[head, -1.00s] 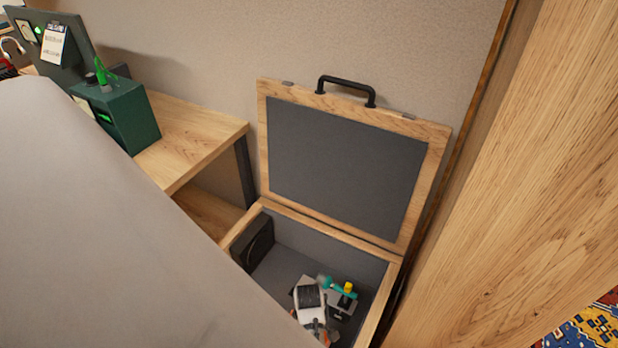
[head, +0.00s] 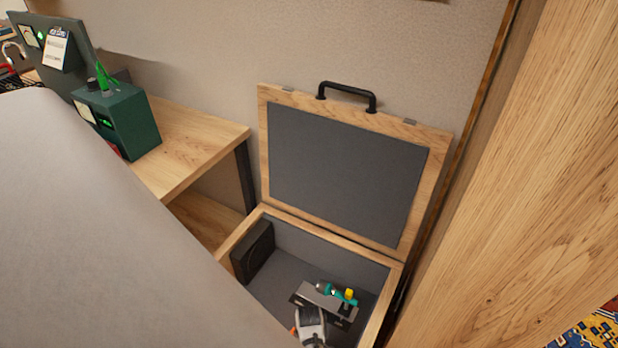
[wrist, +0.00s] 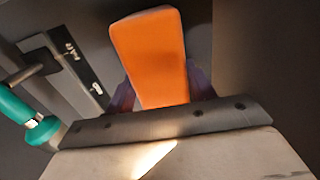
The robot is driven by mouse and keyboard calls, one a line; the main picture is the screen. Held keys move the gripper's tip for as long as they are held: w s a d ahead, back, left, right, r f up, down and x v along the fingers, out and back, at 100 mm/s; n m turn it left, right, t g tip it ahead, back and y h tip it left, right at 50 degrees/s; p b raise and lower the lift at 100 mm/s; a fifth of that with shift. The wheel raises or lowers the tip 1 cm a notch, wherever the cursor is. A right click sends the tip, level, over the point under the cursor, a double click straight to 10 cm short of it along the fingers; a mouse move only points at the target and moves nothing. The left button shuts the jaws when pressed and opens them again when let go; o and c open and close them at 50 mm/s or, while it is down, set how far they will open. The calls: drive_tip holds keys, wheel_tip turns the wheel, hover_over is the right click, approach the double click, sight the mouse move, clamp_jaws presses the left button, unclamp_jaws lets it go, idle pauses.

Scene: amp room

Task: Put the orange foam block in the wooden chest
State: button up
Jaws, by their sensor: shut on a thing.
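My gripper (wrist: 160,92) is shut on the orange foam block (wrist: 150,50), which sticks out beyond the fingers in the wrist view. The wooden chest (head: 328,237) stands open, its padded lid (head: 345,175) tilted back against the wall. In the head view, a white and dark part, which looks like my gripper (head: 311,325), shows low in the picture over the chest's inside. Only a sliver of orange shows beside it there. Whether the block touches the chest floor I cannot tell.
Inside the chest are a dark box (head: 253,250) at the left wall, a teal tool with a yellow part (head: 335,290), also in the wrist view (wrist: 30,118), and a dark plate (wrist: 80,62). A wooden bench (head: 190,150) stands left; a wooden panel (head: 520,170) rises right.

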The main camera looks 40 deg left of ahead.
drive_tip(key=o, duration=1)
